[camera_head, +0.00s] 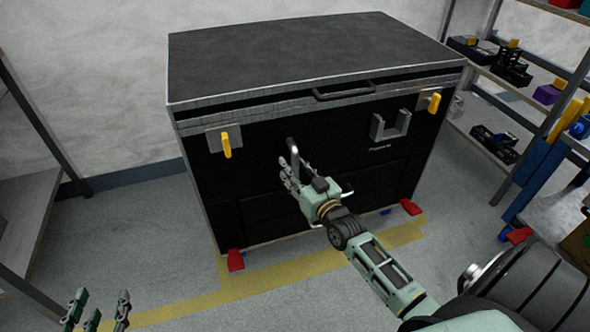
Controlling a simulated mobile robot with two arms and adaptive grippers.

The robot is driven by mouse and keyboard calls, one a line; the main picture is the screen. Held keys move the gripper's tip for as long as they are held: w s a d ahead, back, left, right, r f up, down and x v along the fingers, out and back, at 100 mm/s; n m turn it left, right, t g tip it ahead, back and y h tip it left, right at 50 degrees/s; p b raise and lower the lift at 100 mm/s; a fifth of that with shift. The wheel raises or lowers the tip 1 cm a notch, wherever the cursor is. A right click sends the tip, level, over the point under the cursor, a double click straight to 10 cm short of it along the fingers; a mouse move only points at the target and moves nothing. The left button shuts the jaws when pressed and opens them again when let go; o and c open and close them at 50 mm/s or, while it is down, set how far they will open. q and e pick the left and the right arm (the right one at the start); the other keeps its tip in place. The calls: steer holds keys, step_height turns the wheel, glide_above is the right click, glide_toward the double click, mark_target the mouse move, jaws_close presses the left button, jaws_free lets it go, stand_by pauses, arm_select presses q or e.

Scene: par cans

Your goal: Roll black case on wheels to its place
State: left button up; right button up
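The black case (300,60) is a large box with metal-edged sides, standing upright against the back wall. Its front has two yellow latches (226,145), a black lid handle (344,90) and a grey bracket-like handle (390,125). Red wheel pedals (236,261) show at its lower front corners. My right gripper (297,178) is at the front of the case, by a grey metal handle (293,151). The hand hides part of this handle, so its grip is unclear. My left gripper (98,311) is low at the left, empty, fingers apart, away from the case.
Yellow tape (275,276) marks the floor along the front of the case. A shelf rack (30,215) stands left, and shelves with tools (500,75) stand right. A blue cart (540,175) is close on the right.

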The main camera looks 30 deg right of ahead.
jaws_close()
stand_by(0.4)
steer(key=shift+a, duration=0.1)
